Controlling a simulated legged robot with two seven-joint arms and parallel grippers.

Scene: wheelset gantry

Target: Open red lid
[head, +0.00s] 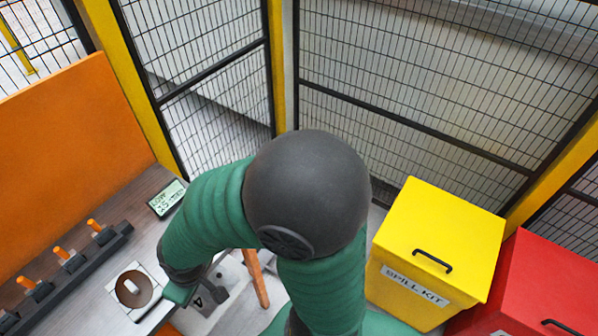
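A red box (540,275) stands at the right edge. Its lid looks shut, with a dark handle (561,327) at the bottom edge of the view; the rest of the box is cut off. One of my arms, green with a dark grey round joint, fills the middle and bends down left to the worktable. I take it for my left arm. My other gripper is not in view. No gripper is near the red box.
A yellow box (437,235) labelled SPILL KIT stands close left of the red box, its lid shut. Black mesh fencing with yellow posts (276,65) closes off the back. The worktable (100,285) at left holds a round brown fixture (133,288), a dark rack (70,268) and a small display (166,197).

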